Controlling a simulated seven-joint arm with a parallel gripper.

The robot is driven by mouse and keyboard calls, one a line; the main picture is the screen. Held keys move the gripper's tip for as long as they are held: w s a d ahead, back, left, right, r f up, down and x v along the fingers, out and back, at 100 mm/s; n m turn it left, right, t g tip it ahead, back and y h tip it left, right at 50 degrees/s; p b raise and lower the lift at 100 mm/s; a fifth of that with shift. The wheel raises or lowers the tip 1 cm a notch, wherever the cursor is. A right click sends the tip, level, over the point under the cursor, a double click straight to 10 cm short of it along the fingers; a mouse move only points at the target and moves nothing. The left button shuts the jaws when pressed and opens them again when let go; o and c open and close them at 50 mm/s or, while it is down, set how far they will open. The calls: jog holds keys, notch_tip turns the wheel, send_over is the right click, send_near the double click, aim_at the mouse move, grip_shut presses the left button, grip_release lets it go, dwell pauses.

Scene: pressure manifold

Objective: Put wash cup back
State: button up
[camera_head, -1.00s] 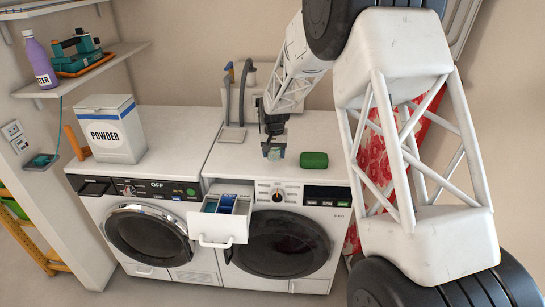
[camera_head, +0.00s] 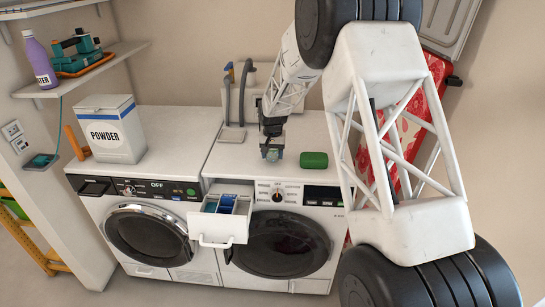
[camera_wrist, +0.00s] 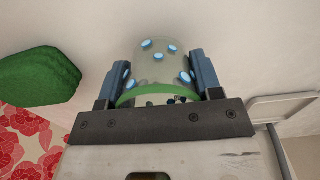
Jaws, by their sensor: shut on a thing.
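The wash cup (camera_wrist: 160,68) is a clear cup with blue dots and a green band, seen in the wrist view between my two fingers. My gripper (camera_wrist: 160,78) is shut on it, a blue-padded finger on each side. In the head view my gripper (camera_head: 272,153) is low over the top of the right washing machine (camera_head: 250,155), with the small cup (camera_head: 272,155) partly hidden in it. I cannot tell whether the cup touches the machine top.
A green block (camera_head: 314,160) lies just right of my gripper. The detergent drawer (camera_head: 222,218) stands open below. A powder box (camera_head: 110,130) stands on the left machine (camera_head: 175,135). Grey hoses (camera_head: 240,95) rise behind.

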jog(key=shift+f, duration=0.7)
jog(key=shift+f, duration=0.1)
jog(key=o, duration=0.9)
notch_tip(320, 180, up, 12)
jog(key=shift+r, duration=0.15)
dwell(0.8)
